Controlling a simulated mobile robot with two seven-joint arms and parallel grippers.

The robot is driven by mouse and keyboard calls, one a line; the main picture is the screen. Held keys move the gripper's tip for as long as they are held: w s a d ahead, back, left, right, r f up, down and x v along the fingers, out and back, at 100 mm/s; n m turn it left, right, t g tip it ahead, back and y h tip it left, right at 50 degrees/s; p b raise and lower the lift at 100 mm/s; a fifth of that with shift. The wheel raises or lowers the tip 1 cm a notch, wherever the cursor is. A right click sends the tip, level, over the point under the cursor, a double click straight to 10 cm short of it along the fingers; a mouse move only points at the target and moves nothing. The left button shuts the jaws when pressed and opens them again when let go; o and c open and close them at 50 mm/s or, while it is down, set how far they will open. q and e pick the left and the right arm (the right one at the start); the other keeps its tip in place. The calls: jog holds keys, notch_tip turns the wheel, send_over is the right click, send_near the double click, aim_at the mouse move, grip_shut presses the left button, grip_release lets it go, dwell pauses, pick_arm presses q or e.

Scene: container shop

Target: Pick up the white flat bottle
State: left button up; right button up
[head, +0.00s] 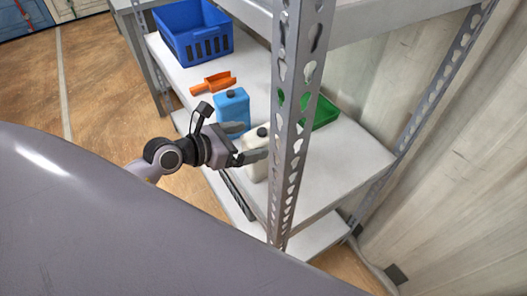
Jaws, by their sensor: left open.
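The white flat bottle (254,143) stands on the upper shelf board, just left of the front metal post, which hides part of it. It has a dark cap. My left gripper (250,142) is open, with its fingers reaching toward the bottle from the left. One finger overlaps the front of the white bottle and the other lies by the base of a blue bottle (231,104). I cannot tell whether either finger touches a bottle. My right gripper is not in view.
A blue crate (207,45) and an orange scoop (213,83) are farther back on the shelf (345,160). A green tray (325,112) sits behind the perforated post (290,120). The shelf right of the post is clear. A lower shelf (320,236) shows below.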

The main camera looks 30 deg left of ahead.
aim_at(262, 138)
pick_arm(q)
jog(key=shift+x, duration=2.55)
grip_shut()
